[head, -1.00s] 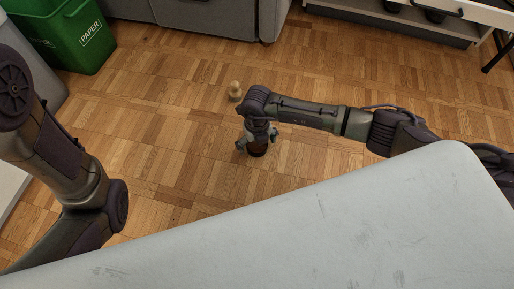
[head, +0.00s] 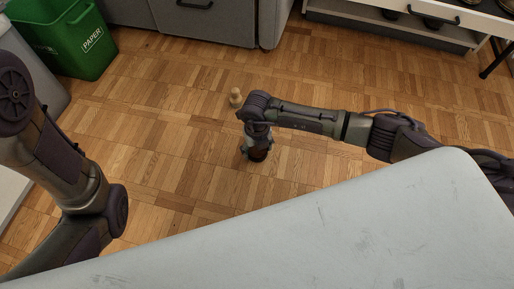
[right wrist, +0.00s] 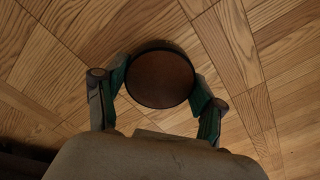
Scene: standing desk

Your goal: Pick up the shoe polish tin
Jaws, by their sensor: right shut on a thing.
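The shoe polish tin is a round, dark brown tin with a black rim. In the right wrist view the tin (right wrist: 160,78) sits between the two fingers of my right gripper (right wrist: 158,100), which are closed on its sides. In the head view the tin (head: 258,155) shows below my right gripper (head: 257,150), over the wooden floor. I cannot tell whether it touches the floor. My left arm comes in at the left of the head view, but its gripper is out of the picture.
A small tan wooden piece (head: 236,98) stands on the floor just behind my right gripper. A pale desk top (head: 330,235) fills the front. A green paper bin (head: 75,45) and grey drawers (head: 205,20) stand at the back.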

